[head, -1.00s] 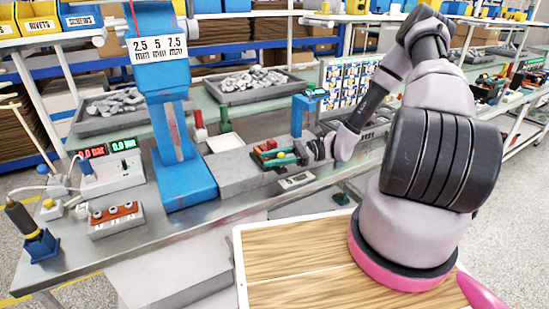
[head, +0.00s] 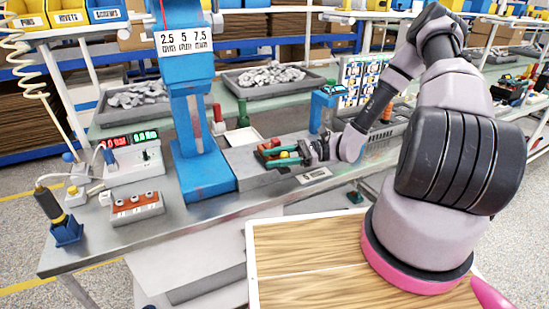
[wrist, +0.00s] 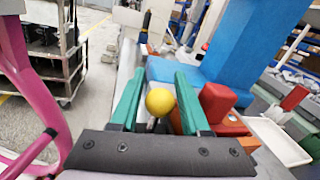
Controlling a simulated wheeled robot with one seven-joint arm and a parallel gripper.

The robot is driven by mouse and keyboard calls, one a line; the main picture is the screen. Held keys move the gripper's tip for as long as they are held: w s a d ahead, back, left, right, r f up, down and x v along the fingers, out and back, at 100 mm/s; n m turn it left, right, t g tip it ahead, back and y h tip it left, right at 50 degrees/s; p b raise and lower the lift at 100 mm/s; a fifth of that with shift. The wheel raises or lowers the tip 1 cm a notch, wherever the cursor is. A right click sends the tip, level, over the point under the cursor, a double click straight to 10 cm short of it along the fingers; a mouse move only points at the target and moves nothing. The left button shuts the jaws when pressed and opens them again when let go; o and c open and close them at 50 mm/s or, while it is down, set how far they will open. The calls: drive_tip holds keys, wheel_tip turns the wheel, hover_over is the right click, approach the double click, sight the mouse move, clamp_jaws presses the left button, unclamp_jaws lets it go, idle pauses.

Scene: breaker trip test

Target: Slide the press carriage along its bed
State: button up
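The press carriage (head: 270,144), with red blocks, sits on the grey bed (head: 240,165) to the right of the blue press column (head: 192,130). In the wrist view its red block (wrist: 217,102) is just right of my fingers. A yellow ball knob (wrist: 160,102) on a thin dark stem is between my two green fingers.
A box with red and green displays (head: 132,158), a red switch strip (head: 134,203) and a blue holder (head: 65,232) stand left of the press. A small blue post (head: 325,105) stands at the bed's right. Trays with grey parts (head: 268,90) are behind.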

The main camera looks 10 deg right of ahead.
drive_tip(key=w+d, duration=0.1)
drive_tip(key=d, duration=0.9)
drive_tip(key=shift+w+d, duration=0.15)
drive_tip(key=shift+d, duration=0.25)
